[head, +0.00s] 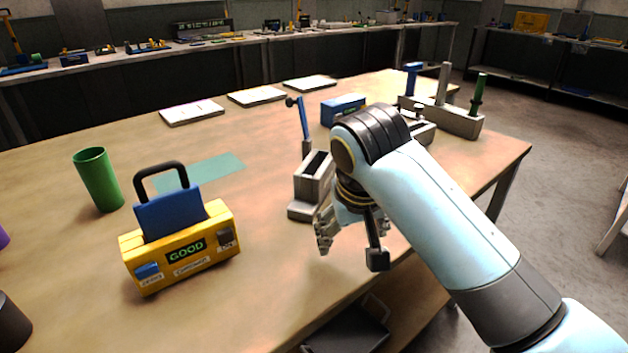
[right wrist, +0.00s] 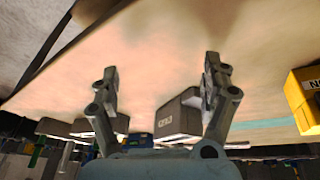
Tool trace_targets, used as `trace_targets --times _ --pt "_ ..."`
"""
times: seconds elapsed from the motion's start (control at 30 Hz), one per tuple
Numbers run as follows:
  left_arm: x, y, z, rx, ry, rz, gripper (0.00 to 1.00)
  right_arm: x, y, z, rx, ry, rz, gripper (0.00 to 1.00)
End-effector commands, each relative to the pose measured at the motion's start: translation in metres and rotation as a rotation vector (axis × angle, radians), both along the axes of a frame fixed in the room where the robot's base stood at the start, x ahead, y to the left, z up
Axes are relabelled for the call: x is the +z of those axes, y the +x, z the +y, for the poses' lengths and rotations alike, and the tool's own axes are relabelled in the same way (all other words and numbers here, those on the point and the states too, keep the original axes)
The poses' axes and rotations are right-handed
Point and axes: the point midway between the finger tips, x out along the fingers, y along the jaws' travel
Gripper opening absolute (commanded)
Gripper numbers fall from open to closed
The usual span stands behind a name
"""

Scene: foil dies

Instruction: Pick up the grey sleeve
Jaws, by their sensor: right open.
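A grey upright piece (head: 443,84), which looks like the grey sleeve, stands in a grey rack (head: 462,124) at the back right of the table. A blue piece (head: 411,78) stands to its left and a green one (head: 478,95) to its right. My right gripper (head: 352,232) is open over the near right part of the table, well in front of the rack and apart from it. In the right wrist view its two fingers (right wrist: 161,92) are spread with nothing held between them. My left gripper is not in view.
A grey metal device with a blue lever (head: 312,180) stands just left of my right gripper. A blue box (head: 342,109) is behind it. A yellow unit reading GOOD (head: 182,258) and a green cup (head: 98,180) stand at left. The front middle of the table is clear.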

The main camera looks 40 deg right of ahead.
Motion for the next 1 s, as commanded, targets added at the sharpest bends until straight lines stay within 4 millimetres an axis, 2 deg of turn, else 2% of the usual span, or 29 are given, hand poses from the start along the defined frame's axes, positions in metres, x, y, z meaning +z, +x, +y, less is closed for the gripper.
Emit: trace_targets --times 0.03,0.2,0.33,0.43,0.5,0.8,1.0 --pt "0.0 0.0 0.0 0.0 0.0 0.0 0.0 0.009 0.024 -0.002 -0.053 0.003 -0.016 0.81" --pt "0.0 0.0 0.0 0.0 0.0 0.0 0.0 0.047 0.103 -0.01 -0.289 0.019 -0.052 0.81" --pt "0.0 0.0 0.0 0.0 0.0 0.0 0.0 0.078 0.142 -0.012 -0.423 0.028 -0.075 0.81" --pt "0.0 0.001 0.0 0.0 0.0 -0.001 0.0 0.092 0.157 -0.013 -0.48 0.032 -0.085 0.81" --pt "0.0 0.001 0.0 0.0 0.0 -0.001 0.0 0.094 0.162 -0.015 -0.498 0.033 -0.087 0.81" --pt "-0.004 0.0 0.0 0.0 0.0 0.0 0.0 0.053 0.172 -0.03 -0.504 0.032 -0.089 0.81" --pt "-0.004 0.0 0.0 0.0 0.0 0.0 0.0 0.037 0.175 -0.036 -0.503 0.031 -0.088 0.81"
